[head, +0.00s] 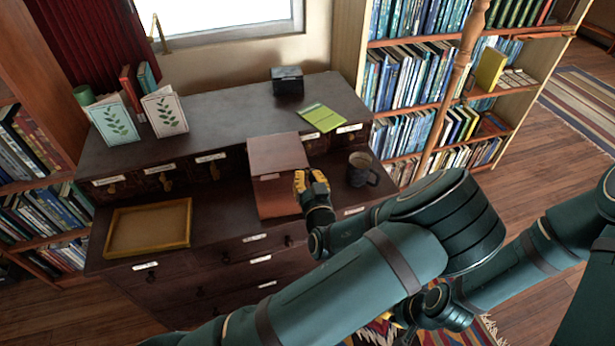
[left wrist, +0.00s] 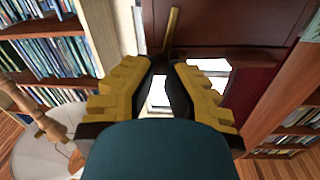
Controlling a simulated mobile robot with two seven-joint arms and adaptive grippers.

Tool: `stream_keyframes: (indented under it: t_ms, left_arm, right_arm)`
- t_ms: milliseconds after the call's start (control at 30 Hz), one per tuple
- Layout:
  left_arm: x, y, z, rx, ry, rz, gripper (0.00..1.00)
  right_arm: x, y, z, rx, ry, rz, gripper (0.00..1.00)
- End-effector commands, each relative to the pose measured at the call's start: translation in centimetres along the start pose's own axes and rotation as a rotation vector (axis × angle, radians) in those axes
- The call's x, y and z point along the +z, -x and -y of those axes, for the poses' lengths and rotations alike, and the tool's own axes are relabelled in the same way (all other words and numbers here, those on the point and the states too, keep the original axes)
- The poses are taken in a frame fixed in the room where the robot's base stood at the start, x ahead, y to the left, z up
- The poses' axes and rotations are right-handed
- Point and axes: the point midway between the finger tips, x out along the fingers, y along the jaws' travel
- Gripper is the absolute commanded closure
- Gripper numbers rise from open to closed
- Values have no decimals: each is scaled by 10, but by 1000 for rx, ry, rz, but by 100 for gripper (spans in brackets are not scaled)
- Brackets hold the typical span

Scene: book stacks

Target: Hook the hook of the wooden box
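The wooden box (head: 279,198) is reddish brown and sits on the desk's front ledge, with a paler lid-like panel (head: 277,153) behind it. My left gripper (head: 311,176) is at the box's right side. In the left wrist view, its fingers (left wrist: 168,65) point at a dark red-brown panel (left wrist: 230,20), and a small gap shows between them. A thin brass-coloured rod (left wrist: 172,28), perhaps the hook, stands just beyond the fingertips; I cannot tell if they touch it. My right gripper (head: 405,318) is low at the bottom, mostly hidden behind my arm.
A dark mug (head: 361,171) stands close to the right of my left gripper. An empty wooden tray (head: 150,228) lies left on the ledge. A green booklet (head: 320,117) and a dark box (head: 287,80) are on the desk top. Bookshelves flank the desk.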

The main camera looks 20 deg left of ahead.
Motion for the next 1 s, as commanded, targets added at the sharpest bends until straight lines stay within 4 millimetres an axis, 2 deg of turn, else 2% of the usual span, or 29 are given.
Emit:
stream_keyframes:
  t_ms: [267, 567, 900, 1000]
  left_arm:
    - [0, -1, 2, -3, 15, -2, 100]
    - [2, -1, 10, -4, 183, -1, 100]
    - [0, -1, 11, -5, 202, -2, 100]
    - [0, -1, 11, -4, 202, -2, 61]
  right_arm:
    - [0, -2, -1, 0, 0, 0, 100]
    - [0, -19, -7, 0, 2, -3, 100]
    - [0, -18, -7, 0, 2, -4, 100]
    - [0, -18, -7, 0, 2, -4, 100]
